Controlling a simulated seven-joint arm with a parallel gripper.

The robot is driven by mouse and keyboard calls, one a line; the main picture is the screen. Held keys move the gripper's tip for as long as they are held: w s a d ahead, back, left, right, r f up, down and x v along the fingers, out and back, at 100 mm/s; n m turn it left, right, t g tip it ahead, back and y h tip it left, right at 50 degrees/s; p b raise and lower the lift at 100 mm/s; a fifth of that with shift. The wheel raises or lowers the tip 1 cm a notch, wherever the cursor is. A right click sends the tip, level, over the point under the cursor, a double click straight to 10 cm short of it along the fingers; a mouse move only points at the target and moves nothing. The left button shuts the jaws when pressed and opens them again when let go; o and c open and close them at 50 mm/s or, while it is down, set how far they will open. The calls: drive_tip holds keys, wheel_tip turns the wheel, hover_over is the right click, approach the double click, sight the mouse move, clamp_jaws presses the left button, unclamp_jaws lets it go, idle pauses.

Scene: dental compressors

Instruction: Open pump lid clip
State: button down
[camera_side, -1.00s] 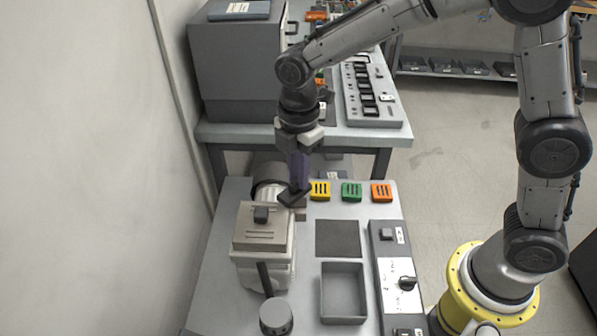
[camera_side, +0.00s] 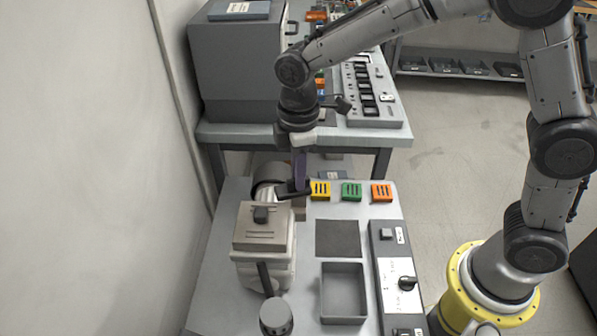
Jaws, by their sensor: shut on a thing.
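The pump (camera_side: 266,270) stands on the left of the near table, a pale boxy unit. My gripper (camera_side: 294,191) points down at the pump's back right corner, just beyond the lid. It is shut on what looks like the lid clip (camera_side: 299,209), a small brownish piece beside the lid. The fingers and the dark bar at their tips hide much of the clip, so its exact position cannot be told.
Yellow (camera_side: 319,190), green (camera_side: 351,192) and orange (camera_side: 381,192) blocks stand right of my gripper. A dark pad (camera_side: 338,238), an empty grey tray (camera_side: 343,317) and a control panel (camera_side: 400,282) lie nearer. A grey cylinder (camera_side: 276,317) stands in front of the pump.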

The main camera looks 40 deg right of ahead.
drive_tip(key=m, duration=1.1)
drive_tip(key=shift+m, duration=0.5)
drive_tip(key=c, duration=0.8)
unclamp_jaws()
drive_tip(key=shift+c, duration=0.2)
wheel_tip(320, 180, up, 14)
